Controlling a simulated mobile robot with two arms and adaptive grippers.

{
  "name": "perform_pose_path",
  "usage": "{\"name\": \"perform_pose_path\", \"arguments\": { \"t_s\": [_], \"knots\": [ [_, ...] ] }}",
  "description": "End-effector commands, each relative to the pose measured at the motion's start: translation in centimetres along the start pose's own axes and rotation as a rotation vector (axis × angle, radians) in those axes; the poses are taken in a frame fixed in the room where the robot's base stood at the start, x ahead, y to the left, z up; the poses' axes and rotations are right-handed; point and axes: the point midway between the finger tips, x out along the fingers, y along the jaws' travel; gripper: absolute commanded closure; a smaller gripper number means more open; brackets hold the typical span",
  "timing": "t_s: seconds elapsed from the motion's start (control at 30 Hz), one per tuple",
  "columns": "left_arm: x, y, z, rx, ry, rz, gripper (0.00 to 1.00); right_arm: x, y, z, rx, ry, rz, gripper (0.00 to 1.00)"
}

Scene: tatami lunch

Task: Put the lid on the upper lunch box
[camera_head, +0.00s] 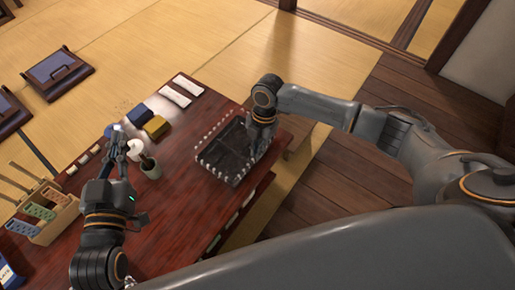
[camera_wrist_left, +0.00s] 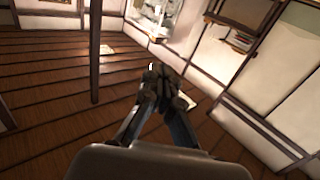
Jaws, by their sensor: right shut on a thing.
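A dark, square lunch box (camera_head: 222,158) with small pale marks along its rim sits near the right edge of the red-brown table. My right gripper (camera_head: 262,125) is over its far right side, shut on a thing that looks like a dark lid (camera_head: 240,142). The lid's edges blend with the box, so I cannot tell whether they touch or which box is upper. My left gripper (camera_head: 118,140) is empty above the left part of the table, beside a small cup. In the left wrist view its fingers (camera_wrist_left: 158,75) come together, with nothing between them.
A wooden holder (camera_head: 45,215) stands at the left. The table between cup and lunch box is clear.

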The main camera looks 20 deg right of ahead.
Motion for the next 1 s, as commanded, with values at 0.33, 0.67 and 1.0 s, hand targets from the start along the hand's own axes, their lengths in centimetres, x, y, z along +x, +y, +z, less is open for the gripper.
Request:
{"name": "perform_pose_path", "arguments": {
  "t_s": [0.33,0.67,1.0],
  "knots": [
    [0.0,-0.1,0.5,0.000,-0.032,-0.001,1.00,0.0,0.0,0.0,0.000,0.000,0.000,1.00],
    [-0.2,-0.2,1.4,0.001,-0.075,-0.006,1.00,0.1,0.0,0.1,0.000,0.000,0.000,1.00],
    [-0.5,-0.3,2.2,0.000,-0.116,-0.009,1.00,0.1,0.0,0.1,0.000,0.000,0.000,1.00]
  ]
}}
